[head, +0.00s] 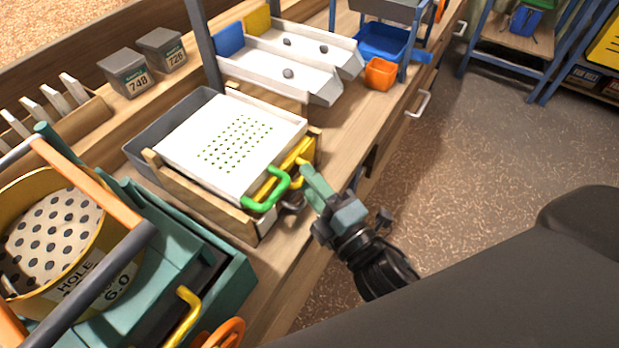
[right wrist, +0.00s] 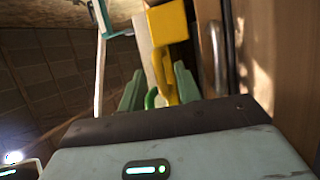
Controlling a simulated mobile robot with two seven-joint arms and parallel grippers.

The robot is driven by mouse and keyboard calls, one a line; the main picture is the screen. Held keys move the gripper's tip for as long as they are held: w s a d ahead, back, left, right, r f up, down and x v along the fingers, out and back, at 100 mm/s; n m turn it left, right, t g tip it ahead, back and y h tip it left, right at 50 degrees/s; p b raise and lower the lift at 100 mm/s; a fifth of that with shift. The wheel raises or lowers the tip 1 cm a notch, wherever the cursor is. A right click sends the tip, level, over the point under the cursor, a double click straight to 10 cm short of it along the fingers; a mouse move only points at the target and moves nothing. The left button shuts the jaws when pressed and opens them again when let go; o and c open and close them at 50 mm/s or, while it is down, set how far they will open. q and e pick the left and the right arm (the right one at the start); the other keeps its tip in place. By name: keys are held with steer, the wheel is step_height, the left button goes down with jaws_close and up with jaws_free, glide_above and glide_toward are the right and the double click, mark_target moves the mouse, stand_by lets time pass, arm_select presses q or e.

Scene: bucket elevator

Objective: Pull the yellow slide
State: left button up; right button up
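The yellow slide (head: 298,153) sits under the front right edge of a white perforated tray in a wooden frame. Its yellow handle sticks out at the front, beside the tray's green handle (head: 266,193). My right gripper (head: 306,184) is at the front of the frame, by these handles. In the right wrist view the yellow slide (right wrist: 167,25) shows ahead, and its handle reaches down between my two teal fingers, which stand apart. The green handle (right wrist: 150,98) also shows between the fingers. I cannot tell whether a finger touches the yellow handle. My left gripper is not in view.
The white perforated tray (head: 185,140) lies over a grey bin (head: 150,135). A teal box (head: 232,275) with a yellow sieve (head: 120,225) stands at left. White chutes (head: 270,62) and an orange cup (head: 381,73) are behind. The floor at right is clear.

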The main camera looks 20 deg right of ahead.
steer(key=shift+w, duration=0.3)
steer(key=shift+c, duration=0.4)
jaws_close()
